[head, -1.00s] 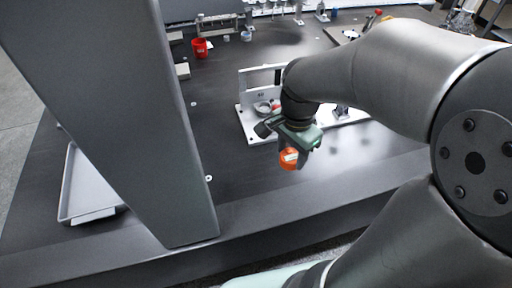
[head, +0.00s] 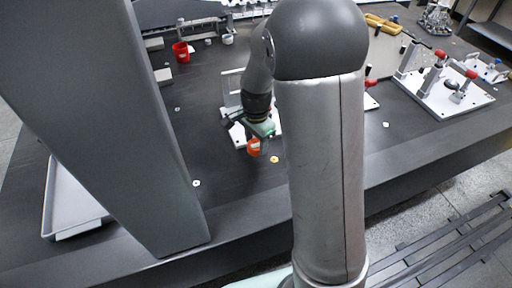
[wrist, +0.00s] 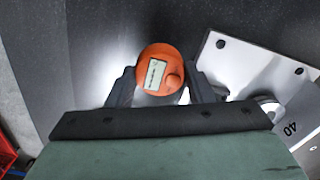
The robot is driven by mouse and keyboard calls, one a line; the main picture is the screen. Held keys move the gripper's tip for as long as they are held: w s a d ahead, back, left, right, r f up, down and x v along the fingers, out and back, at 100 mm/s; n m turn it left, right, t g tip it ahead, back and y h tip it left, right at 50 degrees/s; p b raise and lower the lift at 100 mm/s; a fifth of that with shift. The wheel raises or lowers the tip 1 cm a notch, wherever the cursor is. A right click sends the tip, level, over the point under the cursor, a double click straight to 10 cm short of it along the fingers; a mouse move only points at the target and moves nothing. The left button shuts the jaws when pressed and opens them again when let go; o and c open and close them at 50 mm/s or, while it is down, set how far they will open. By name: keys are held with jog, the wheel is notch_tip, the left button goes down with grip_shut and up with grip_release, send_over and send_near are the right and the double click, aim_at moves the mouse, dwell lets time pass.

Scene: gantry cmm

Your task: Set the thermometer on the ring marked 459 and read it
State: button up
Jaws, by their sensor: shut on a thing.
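The thermometer is most likely the round orange device (head: 254,147) held low over the dark table in the head view. In the wrist view the orange device (wrist: 172,58) shows its top face, with a pale display strip and a round orange button; I cannot read the display. My gripper (wrist: 158,88) is shut on it, one dark finger on each side. Small rings lie on the table: a yellow one (head: 274,159) just right of the held device, a white one (head: 197,183) to its lower left. No mark 459 is legible.
A white fixture plate (wrist: 228,68) is close right of the device; a tag there seems to read 40. A red cup (head: 181,52) stands at the back. A clamp fixture (head: 440,92) is at right, a grey tray (head: 72,205) at left. The table's front strip is clear.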

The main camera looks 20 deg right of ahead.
aim_at(256, 144)
jog(key=shift+f, duration=1.5)
jog(key=shift+f+b, duration=0.25)
jog(key=shift+b, duration=0.05)
jog(key=o, duration=1.1)
jog(key=shift+r, duration=0.1)
